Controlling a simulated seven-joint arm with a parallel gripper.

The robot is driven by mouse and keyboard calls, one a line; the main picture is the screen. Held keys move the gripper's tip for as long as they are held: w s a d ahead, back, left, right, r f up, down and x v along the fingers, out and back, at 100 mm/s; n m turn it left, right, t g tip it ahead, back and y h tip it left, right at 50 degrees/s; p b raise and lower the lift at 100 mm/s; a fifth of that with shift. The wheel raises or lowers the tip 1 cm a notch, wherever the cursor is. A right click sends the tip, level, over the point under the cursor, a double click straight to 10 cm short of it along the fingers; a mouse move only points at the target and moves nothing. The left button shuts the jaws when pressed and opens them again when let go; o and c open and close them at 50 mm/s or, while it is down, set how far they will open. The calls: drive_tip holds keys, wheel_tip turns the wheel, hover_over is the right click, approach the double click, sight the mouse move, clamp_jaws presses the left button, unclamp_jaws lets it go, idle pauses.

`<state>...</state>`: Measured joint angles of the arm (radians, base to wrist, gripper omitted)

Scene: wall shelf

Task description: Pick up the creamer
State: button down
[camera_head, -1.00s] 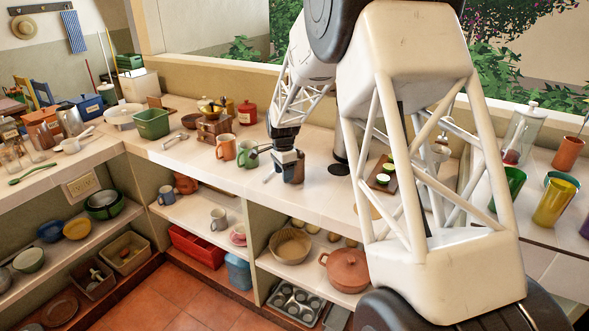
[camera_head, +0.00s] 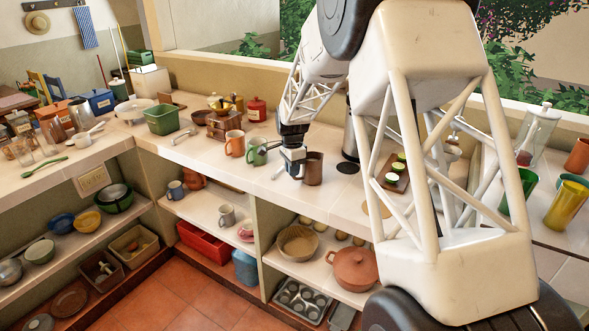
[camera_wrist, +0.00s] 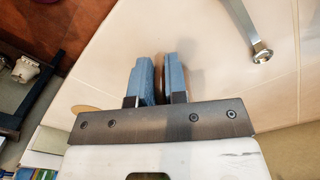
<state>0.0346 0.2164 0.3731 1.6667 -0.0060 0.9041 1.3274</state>
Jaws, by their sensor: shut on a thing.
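The creamer looks to be the dark brown metal-like vessel (camera_head: 314,170) standing upright at the middle of the counter in the head view. My gripper (camera_head: 293,163), with blue finger pads, is at its left side. In the wrist view my gripper (camera_wrist: 160,80) has its two blue fingers close together with a thin brown part of the creamer (camera_wrist: 159,76) between them. The gripper is shut on this part. The rest of the creamer is hidden in the wrist view. I cannot tell whether its base touches the counter.
A green mug (camera_head: 257,152) and an orange mug (camera_head: 235,144) stand just left of my gripper. A metal utensil (camera_wrist: 261,53) lies nearby on the counter. A board with green-topped items (camera_head: 397,178) is to the right. The counter's front edge is close, with open shelves below.

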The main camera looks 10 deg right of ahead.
drive_tip(key=shift+r, duration=0.35)
drive_tip(key=shift+r, duration=1.45)
drive_tip(key=s+r, duration=0.1)
drive_tip(key=s, duration=1.4)
drive_tip(key=shift+s+a+r, duration=0.2)
drive_tip(key=shift+a, duration=0.05)
drive_tip(key=shift+s, duration=0.25)
drive_tip(key=shift+w+r, duration=0.1)
drive_tip(key=shift+w, duration=0.05)
idle(0.5)
